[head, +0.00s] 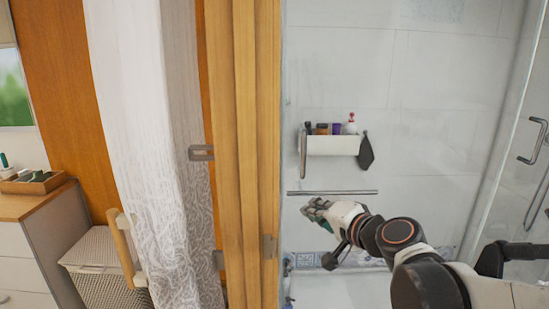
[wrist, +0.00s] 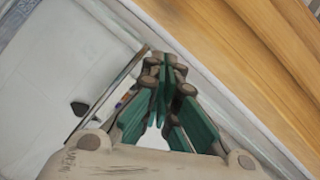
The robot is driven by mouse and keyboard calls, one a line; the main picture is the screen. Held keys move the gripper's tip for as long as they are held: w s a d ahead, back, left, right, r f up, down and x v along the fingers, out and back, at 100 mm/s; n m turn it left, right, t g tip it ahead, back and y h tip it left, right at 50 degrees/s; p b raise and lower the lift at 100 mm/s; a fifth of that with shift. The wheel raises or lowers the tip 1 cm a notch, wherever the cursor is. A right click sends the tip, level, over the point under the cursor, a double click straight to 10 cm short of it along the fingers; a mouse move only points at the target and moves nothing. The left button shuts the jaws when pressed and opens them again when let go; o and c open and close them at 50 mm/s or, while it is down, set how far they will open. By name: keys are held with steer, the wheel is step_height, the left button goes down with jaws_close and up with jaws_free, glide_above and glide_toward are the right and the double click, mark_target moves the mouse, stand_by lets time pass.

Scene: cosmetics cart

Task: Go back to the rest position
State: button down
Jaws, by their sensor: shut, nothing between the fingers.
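My gripper (head: 314,211) is stretched out into the shower area in the head view, just below a horizontal metal bar. In the wrist view its green-padded fingers (wrist: 163,88) come together at the tips, with nothing between them. My arm reaches in from the lower right of the head view. Whether the gripper touches the bar or the wall cannot be told.
A white wall shelf (head: 333,145) with several bottles hangs above the metal bar (head: 332,192). A wooden door frame (head: 257,150) stands close left of the gripper. Further left are a white curtain (head: 135,130), a hamper (head: 95,262) and a cabinet (head: 45,228). A glass door (head: 505,150) is at right.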

steer(key=s+d+f+n+g+h, duration=0.2)
steer(key=s+d+f, duration=0.1)
steer(key=s, duration=0.4)
steer(key=s+d+f+n+g+h, duration=0.2)
steer(key=s+d+f+n, duration=0.1)
steer(key=s, duration=0.5)
steer(key=s+d+f+n+g+h, duration=0.2)
steer(key=s+d+f+h, duration=0.1)
steer(key=s, duration=0.5)
steer(key=shift+d+f+n+g, duration=0.3)
steer(key=shift+d+f, duration=0.35)
